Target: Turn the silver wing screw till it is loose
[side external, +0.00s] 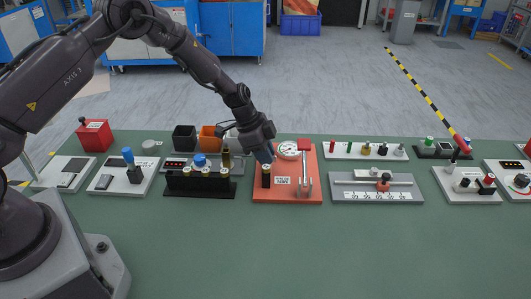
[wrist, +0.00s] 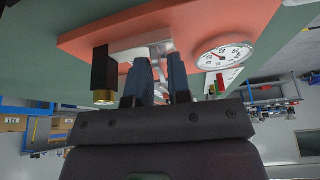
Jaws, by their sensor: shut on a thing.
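My gripper (side external: 266,157) reaches down to the back left part of the orange board (side external: 288,194). In the wrist view my gripper (wrist: 162,80) has its two dark blue fingers close together, with a silver metal part (wrist: 159,68) between them. I take this to be the silver wing screw; its wings are mostly hidden by the fingers. A round white dial gauge (side external: 288,150) sits right of the gripper.
A black rack (side external: 199,187) with several capped vials stands close left. A grey slide fixture (side external: 376,190) lies right. The front of the green table (side external: 300,250) is clear.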

